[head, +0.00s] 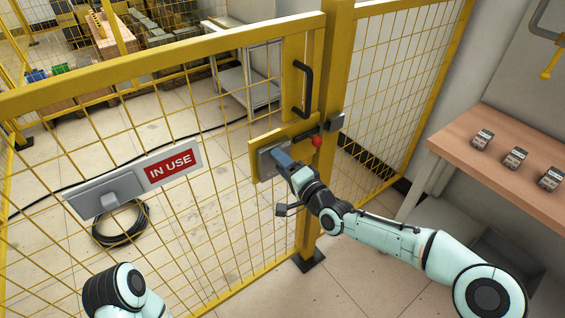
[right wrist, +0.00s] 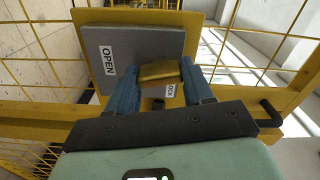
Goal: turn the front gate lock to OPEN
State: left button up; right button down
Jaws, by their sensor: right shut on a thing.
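The front gate lock is a grey box (head: 266,163) on a yellow plate at the right edge of the gate. In the right wrist view the grey lock face (right wrist: 135,45) carries an OPEN label (right wrist: 109,58) on the left and a partly covered LOCK label (right wrist: 170,91) near the fingers. My right gripper (head: 283,161) is at the lock. Its blue fingers (right wrist: 160,80) are shut on the brass lock knob (right wrist: 160,71). I cannot tell which label the knob points to. My left gripper is out of view.
The yellow mesh gate has a black pull handle (head: 303,88) above the lock and stands against the yellow post (head: 334,60). A red ball (head: 317,141) is beside the lock. An IN USE sign (head: 171,166) hangs left. A wooden bench (head: 500,125) stands right.

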jog(key=shift+m, duration=1.3)
jog(key=shift+c, duration=2.2)
grip_release()
jog(key=p+v, duration=0.2)
jog(key=v, duration=1.1)
jog(key=shift+s, duration=0.2)
jog(key=shift+d, duration=0.1)
